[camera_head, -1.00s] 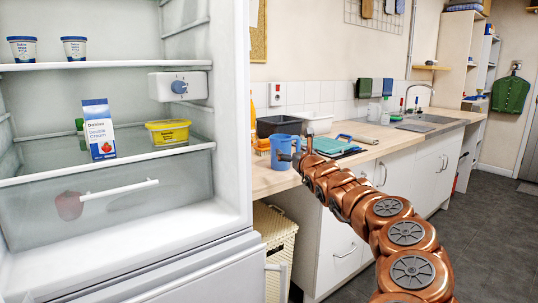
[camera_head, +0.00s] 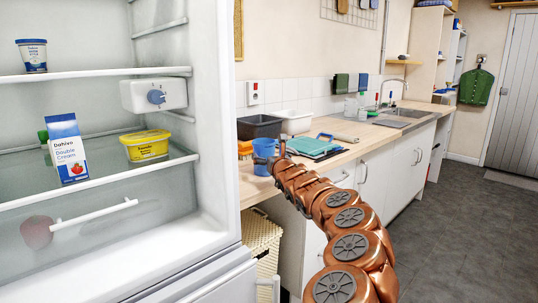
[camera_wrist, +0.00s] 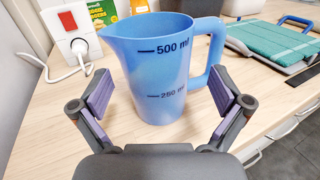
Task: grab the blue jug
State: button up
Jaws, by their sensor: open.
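The blue jug (camera_wrist: 160,75) stands upright on the wooden counter, with volume marks on its side and its handle to the right in the wrist view. It also shows in the head view (camera_head: 263,152), near the counter's left end beside the fridge. My gripper (camera_wrist: 160,108) is open, with one finger on each side of the jug's lower part in the wrist view. The fingers look apart from the jug. In the head view, my arm's copper links reach toward the jug, and the gripper is mostly hidden there.
The open fridge (camera_head: 215,200) stands close on the left. A black tub (camera_head: 260,126) is behind the jug. A teal cloth on a tray (camera_head: 312,146) lies to its right. A wall socket with a white plug (camera_wrist: 72,45) is at the back left. Floor at right is clear.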

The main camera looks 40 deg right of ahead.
jog(key=shift+w+d+r+p, duration=0.1)
jog(key=shift+w+r+p, duration=0.15)
jog(key=shift+w+p, duration=0.7)
jog(key=shift+d+f, duration=0.1)
jog(key=shift+d, duration=0.05)
jog(key=shift+p+x, duration=0.55)
jog(key=shift+x, duration=1.05)
jog(key=shift+c, duration=0.2)
jog(key=c, duration=1.4)
